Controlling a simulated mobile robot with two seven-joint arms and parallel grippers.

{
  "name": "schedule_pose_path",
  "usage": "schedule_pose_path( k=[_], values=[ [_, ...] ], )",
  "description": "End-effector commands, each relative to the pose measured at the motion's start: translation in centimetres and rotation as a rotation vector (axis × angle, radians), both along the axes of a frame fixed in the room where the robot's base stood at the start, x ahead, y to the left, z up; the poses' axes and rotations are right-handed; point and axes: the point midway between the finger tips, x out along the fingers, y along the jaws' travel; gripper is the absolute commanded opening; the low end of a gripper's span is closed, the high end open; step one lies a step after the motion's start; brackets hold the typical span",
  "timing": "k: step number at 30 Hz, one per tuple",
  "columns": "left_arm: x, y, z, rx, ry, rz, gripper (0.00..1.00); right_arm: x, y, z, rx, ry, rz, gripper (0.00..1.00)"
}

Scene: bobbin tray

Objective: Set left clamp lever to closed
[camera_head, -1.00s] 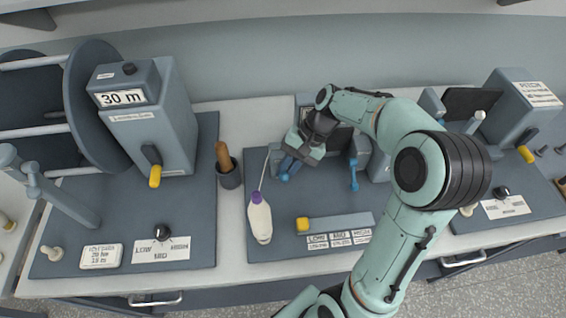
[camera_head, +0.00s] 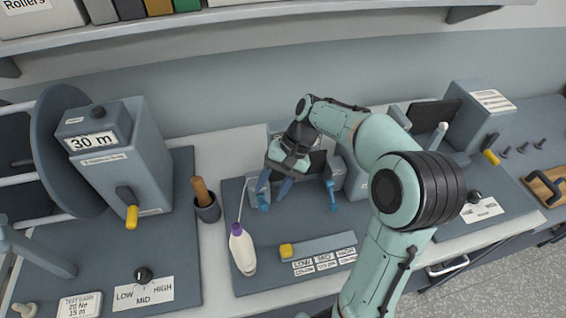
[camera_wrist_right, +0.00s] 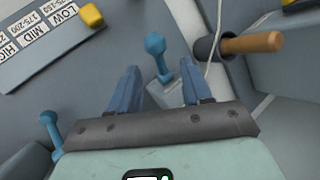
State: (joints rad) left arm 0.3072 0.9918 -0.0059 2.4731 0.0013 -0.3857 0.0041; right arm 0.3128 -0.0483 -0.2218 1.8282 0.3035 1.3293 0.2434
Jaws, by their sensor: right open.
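The left clamp lever (camera_head: 263,204) is a short blue lever with a round knob, at the left side of the middle station. In the right wrist view the lever (camera_wrist_right: 156,46) points away from me, its knob just beyond and between the fingertips. My right gripper (camera_head: 274,187) is open right above and beside this lever, its blue fingers pointing down. The wrist view shows its two fingers (camera_wrist_right: 158,76) apart with nothing gripped. The right clamp lever (camera_head: 331,195) is a matching blue one; it also shows in the wrist view (camera_wrist_right: 50,128). My left gripper is out of view.
A white bottle with a purple cap (camera_head: 242,252) stands in front of the left lever. A cup with a wooden-handled tool (camera_head: 207,209) is to its left. A slider with a yellow knob (camera_head: 287,250) lies in front. My right arm covers the station's right part.

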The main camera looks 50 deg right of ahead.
Motion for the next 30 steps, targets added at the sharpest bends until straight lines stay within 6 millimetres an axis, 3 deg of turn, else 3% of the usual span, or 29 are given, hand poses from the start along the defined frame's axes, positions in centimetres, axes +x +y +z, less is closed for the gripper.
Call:
schedule_pose_path(
  k=[6, 12, 30],
  values=[
    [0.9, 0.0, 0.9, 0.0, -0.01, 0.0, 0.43, -0.4, -2.7, 4.4, -0.002, -0.004, -0.002, 0.49],
    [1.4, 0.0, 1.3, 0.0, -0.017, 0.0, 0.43, -0.9, -4.3, 6.8, 0.0, -0.002, 0.0, 0.49],
    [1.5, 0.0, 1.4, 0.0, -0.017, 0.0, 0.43, -1.1, -4.7, 7.5, 0.002, 0.001, 0.002, 0.49]
  ],
)
